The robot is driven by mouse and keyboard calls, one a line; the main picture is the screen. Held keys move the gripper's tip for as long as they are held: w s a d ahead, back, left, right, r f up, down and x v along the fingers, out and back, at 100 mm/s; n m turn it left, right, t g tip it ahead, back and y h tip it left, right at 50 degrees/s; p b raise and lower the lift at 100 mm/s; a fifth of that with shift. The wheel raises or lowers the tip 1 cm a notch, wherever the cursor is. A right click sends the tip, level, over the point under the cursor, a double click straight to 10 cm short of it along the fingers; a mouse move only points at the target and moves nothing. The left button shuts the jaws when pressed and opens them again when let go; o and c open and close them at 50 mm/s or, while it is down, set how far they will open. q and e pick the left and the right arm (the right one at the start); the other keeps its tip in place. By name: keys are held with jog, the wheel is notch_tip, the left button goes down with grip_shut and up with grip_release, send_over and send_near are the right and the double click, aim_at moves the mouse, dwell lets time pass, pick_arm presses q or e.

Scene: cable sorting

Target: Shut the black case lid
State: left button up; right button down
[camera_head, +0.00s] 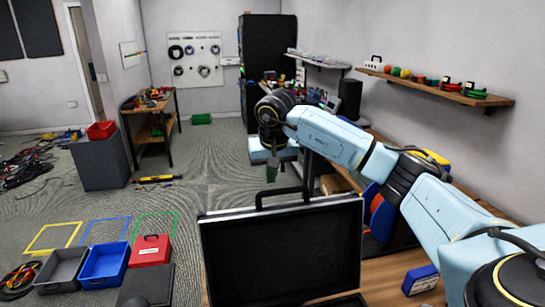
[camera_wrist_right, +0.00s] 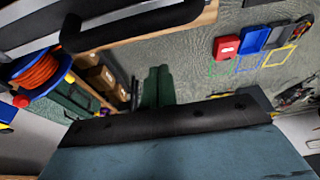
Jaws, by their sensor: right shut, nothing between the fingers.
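The black case lid (camera_head: 283,255) stands open, roughly upright, on the wooden bench at the bottom of the head view, its inner face toward me. Its handle (camera_head: 285,193) sits on the top edge. The case base is mostly cut off by the bottom of the frame. My right gripper (camera_head: 272,173) is shut and empty, pointing down above and beyond the lid, apart from it. In the wrist view its green fingers (camera_wrist_right: 158,87) are together, and the handle (camera_wrist_right: 135,22) crosses the upper left. My left gripper is not in view.
The wooden bench (camera_head: 395,280) continues right, with a small blue box (camera_head: 420,279) on it. An orange cable reel (camera_wrist_right: 38,75) shows in the wrist view. A grey bin (camera_head: 62,268), a blue bin (camera_head: 104,263) and a red box (camera_head: 150,249) are on the floor at left.

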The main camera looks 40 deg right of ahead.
jog(key=shift+s+a+r+p, duration=0.1)
jog(key=shift+s+a, duration=0.2)
jog(key=shift+s, duration=0.3)
jog(key=shift+s+a+r+p, duration=0.15)
jog(key=shift+s+a, duration=0.2)
jog(key=shift+s, duration=0.2)
jog(key=shift+s+a+f+p, duration=0.1)
jog(key=shift+s+a, duration=0.2)
jog(key=shift+s, duration=0.3)
jog(key=shift+a, duration=0.15)
